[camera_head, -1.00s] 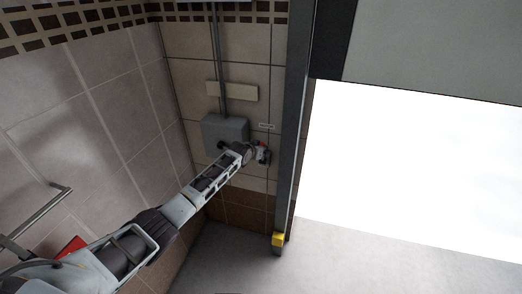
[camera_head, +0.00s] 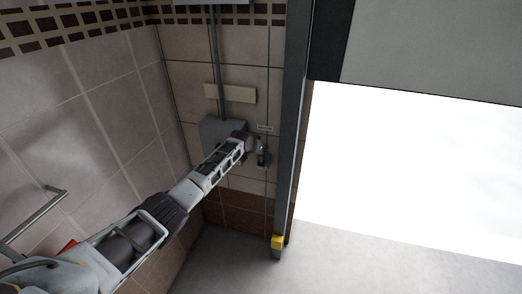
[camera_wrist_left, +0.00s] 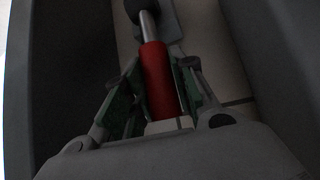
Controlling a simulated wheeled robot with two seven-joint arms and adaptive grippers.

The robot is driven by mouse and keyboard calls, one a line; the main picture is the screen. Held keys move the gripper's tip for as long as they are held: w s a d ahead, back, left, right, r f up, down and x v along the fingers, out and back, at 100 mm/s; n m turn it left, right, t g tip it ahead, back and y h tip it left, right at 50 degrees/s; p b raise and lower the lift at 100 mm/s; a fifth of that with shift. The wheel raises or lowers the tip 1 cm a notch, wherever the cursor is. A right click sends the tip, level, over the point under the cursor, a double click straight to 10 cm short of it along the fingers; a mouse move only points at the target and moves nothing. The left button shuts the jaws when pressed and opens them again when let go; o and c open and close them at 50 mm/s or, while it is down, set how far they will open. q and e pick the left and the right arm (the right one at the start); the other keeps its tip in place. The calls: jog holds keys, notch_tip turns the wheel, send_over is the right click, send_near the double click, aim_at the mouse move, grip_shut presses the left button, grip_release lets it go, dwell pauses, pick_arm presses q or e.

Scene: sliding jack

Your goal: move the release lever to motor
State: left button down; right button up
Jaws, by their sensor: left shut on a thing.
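The release lever shows in the left wrist view as a red grip (camera_wrist_left: 160,80) on a pale metal rod, with a dark round end at the top. My left gripper (camera_wrist_left: 155,82) is shut on the red grip, its green-padded fingers on either side. In the head view, my left gripper (camera_head: 254,144) is at the wall, small and partly hidden by my wrist. The lever's small mount (camera_head: 262,158) shows just right of it, below a small white label (camera_head: 265,128). The label's words are too small to read. My right gripper is not in view.
A grey box (camera_head: 212,127) with conduits above it is on the tiled wall, partly behind my arm. A dark door post (camera_head: 290,150) with a yellow-topped foot (camera_head: 278,241) stands to the right, beside a bright opening. A handrail (camera_head: 40,212) is on the left wall.

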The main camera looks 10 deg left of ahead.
pick_arm(q)
jog(key=shift+r, duration=0.15)
jog(key=c, duration=1.2)
grip_release()
jog(key=shift+w, duration=0.1)
jog(key=shift+o, duration=0.2)
jog(key=shift+s+a, duration=0.1)
jog(key=shift+s, duration=0.1)
jog(key=v, duration=1.1)
jog(key=shift+s+r, duration=0.15)
jog(key=shift+r, duration=0.05)
jog(key=shift+f, duration=0.1)
